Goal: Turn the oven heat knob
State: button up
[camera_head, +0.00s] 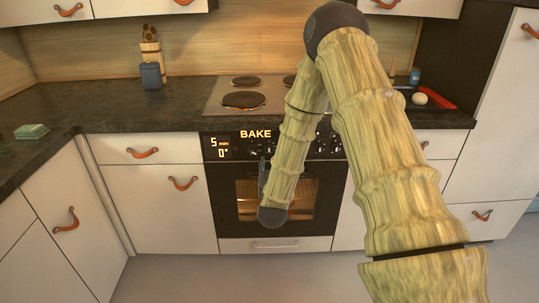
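The oven (224,199) is set into the counter, with a black control panel across its top. The panel shows "BAKE", "5 min" and "0°" in lit letters. Small dark knobs (321,147) line the panel; I cannot tell which one is the heat knob, and my arm covers the middle part. My gripper (263,166) looks like a small dark shape beside my forearm, in front of the oven door just below the panel. Its fingers are too small and dark to read, and I cannot tell whether it touches a knob.
The stovetop (224,101) with dark burners lies above the oven. A blue-grey canister (151,76) and a utensil holder stand at the back left. A green block (31,131) lies on the left counter. A red tray (436,98) and a white egg-like object (419,98) lie at the right.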

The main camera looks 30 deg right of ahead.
aim_at(269, 150)
jog(key=x, duration=0.9)
jog(key=shift+w, duration=0.2)
grip_shut()
